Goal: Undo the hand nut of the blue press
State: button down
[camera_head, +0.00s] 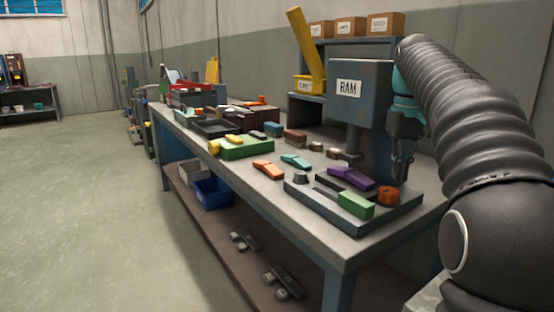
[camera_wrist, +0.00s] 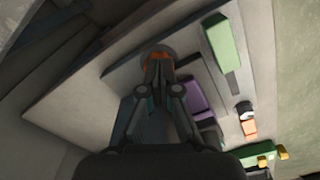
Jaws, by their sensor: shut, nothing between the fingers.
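The blue-grey press (camera_head: 372,95), its head labelled RAM, stands at the near right end of the workbench on a flat base plate (camera_head: 325,208). An orange round knob, seemingly the hand nut (camera_head: 388,196), sits on the base's right side. It also shows in the wrist view (camera_wrist: 155,56), partly hidden behind my fingertips. My gripper (camera_head: 401,178) points down, just above and beside the orange nut. In the wrist view my gripper (camera_wrist: 158,66) has its fingertips together in front of the nut, with nothing held. I cannot tell whether they touch it.
A purple piece (camera_head: 351,178) and a green block (camera_head: 356,205) lie on the press base. Orange (camera_head: 268,169) and teal (camera_head: 296,161) pieces lie on the bench (camera_head: 250,184) to the left. The press column rises close behind my gripper. The floor left of the bench is clear.

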jog(key=shift+f+b, duration=1.75)
jog(key=shift+f, duration=0.85)
jog(key=shift+w+p, duration=0.25)
jog(key=shift+p, duration=0.1)
jog(key=shift+d+r+p, duration=0.1)
jog(key=shift+d+p, duration=0.05)
jog(key=shift+p, duration=1.25)
jog(key=shift+s, duration=0.35)
notch_tip(320, 180, up, 6)
jog(key=shift+f, duration=0.1)
